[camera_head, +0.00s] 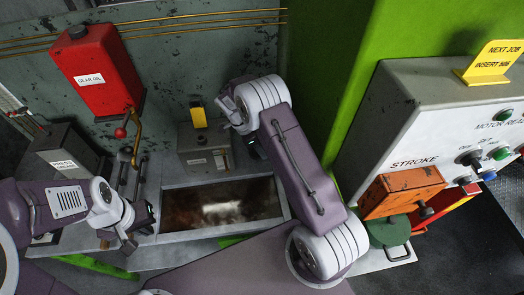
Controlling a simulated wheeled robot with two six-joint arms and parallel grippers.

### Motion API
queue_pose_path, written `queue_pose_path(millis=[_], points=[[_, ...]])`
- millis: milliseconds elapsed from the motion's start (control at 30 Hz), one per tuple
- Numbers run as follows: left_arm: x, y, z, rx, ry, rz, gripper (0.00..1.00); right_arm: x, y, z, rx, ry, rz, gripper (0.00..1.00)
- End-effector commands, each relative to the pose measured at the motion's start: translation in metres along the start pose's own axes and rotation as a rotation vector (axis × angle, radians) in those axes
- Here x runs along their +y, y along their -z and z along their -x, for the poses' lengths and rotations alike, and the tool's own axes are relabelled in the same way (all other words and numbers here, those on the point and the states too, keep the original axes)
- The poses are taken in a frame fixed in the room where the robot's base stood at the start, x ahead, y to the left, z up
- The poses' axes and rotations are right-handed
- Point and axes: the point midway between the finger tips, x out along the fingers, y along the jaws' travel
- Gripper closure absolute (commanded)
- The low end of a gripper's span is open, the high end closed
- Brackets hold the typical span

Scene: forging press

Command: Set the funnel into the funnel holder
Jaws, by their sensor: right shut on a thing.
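My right gripper (230,108) is at the end of the arm reaching up from the lower right, beside the grey box with a yellow tag on top. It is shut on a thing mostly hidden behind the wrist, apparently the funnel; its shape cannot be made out. My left gripper (139,231) is at the lower left, beside the left rim of the sunken tray; its fingers look apart and nothing shows between them. I cannot make out the funnel holder for certain.
The red gear oil can (103,72) hangs on the back wall. The open tray (170,236) holds brown liquid. The grey box (204,152) stands behind it. A green column (340,60) and the control panel (425,120) with an orange block (402,190) bound the right side.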

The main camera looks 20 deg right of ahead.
Motion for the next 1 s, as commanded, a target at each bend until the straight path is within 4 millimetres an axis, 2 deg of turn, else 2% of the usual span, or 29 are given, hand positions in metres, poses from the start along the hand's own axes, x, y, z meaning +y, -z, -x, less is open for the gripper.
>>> queue_pose_path(millis=[1000], points=[[0.0,-0.002,-0.022,0.0,0.0,0.0,1.0,-0.005,-0.01,-0.024,0.0,0.001,0.0,1.0]])
